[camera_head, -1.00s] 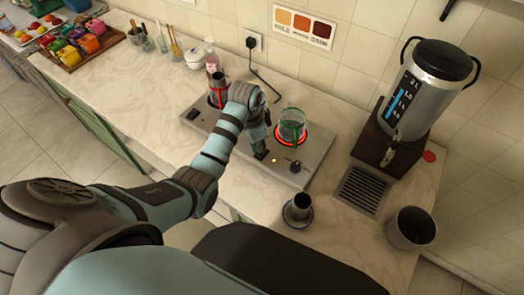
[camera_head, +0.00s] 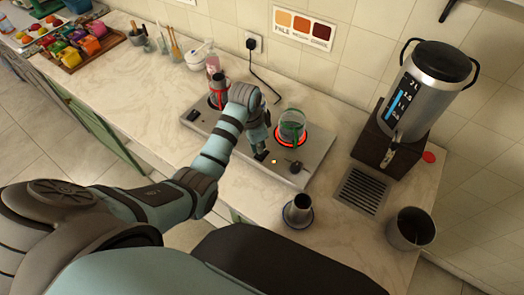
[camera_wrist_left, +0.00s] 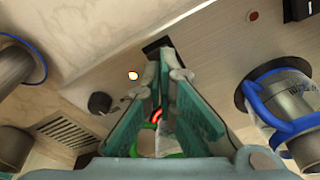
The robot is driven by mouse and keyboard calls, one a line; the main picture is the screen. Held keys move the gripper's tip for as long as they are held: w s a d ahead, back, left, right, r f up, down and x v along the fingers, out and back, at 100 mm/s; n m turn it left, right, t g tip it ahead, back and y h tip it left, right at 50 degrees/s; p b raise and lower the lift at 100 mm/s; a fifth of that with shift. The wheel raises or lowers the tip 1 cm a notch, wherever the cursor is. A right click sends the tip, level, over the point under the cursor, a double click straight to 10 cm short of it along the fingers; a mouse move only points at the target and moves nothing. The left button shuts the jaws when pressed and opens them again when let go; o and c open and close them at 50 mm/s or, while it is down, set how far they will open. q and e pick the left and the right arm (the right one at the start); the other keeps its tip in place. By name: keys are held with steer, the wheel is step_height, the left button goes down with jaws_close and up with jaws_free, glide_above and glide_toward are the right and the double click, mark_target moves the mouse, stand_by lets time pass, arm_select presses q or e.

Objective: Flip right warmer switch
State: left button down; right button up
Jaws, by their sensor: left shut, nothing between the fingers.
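The right warmer switch is a small black rocker, seen in the head view (camera_head: 262,156) and the wrist view (camera_wrist_left: 154,46), on the front of the grey warmer plate (camera_head: 225,140). My left gripper (camera_head: 260,150) points down at it, fingers together and empty. In the wrist view its fingertips (camera_wrist_left: 164,64) are right at the switch and partly cover it; I cannot tell if they touch. The small light (camera_head: 274,161) beside it is lit orange. The right burner ring (camera_head: 306,142) glows red under a glass with a green handle (camera_head: 291,122). My right gripper is not in view.
A black knob (camera_head: 296,167) is right of the switch. The left switch (camera_head: 193,114) and a vessel (camera_head: 217,88) are on the plate's left side. A metal cup (camera_head: 298,208) stands in front, and a large dispenser (camera_head: 420,90) stands at right.

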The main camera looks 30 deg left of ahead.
arm_select(q)
steer(key=shift+f+b, duration=0.5)
steer(key=shift+f, duration=0.55)
stand_by(0.6)
step_height(320, 180, up, 2)
steer(key=shift+r+p, duration=0.25)
steer(key=shift+p, duration=0.95)
steer(key=shift+r, duration=2.25)
